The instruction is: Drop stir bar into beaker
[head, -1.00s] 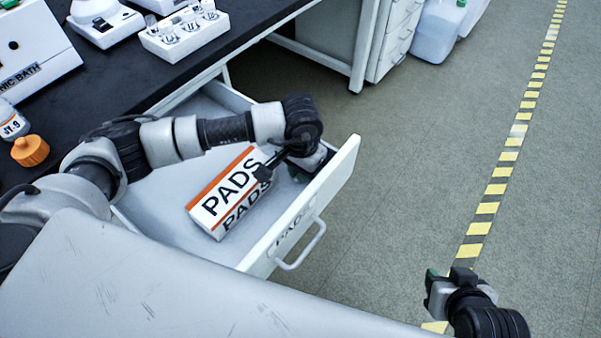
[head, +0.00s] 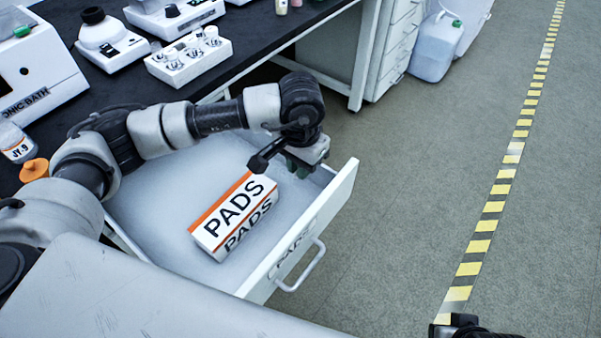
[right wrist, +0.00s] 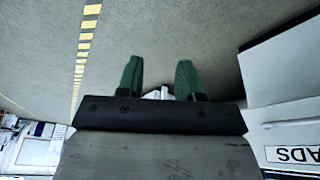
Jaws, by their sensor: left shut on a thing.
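My left gripper (head: 297,168) is over the right end of the open drawer (head: 152,205), pointing down. Its green fingertips are mostly hidden by the wrist. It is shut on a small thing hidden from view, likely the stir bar. I cannot make out a stir bar elsewhere. No beaker can be told for sure; small glass vessels (head: 193,53) stand on a white unit on the dark bench. My right gripper (right wrist: 158,80) is open and empty, its green fingers apart over the floor; in the head view its arm shows only at the bottom edge.
A white and orange PADS box (head: 232,213) lies in the drawer beside the left gripper. The dark bench (head: 118,93) carries a sonic bath (head: 40,70), a balance-like device (head: 108,42) and a JY-9 bottle (head: 15,143). A jug (head: 433,50) stands on the floor; the right floor is clear.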

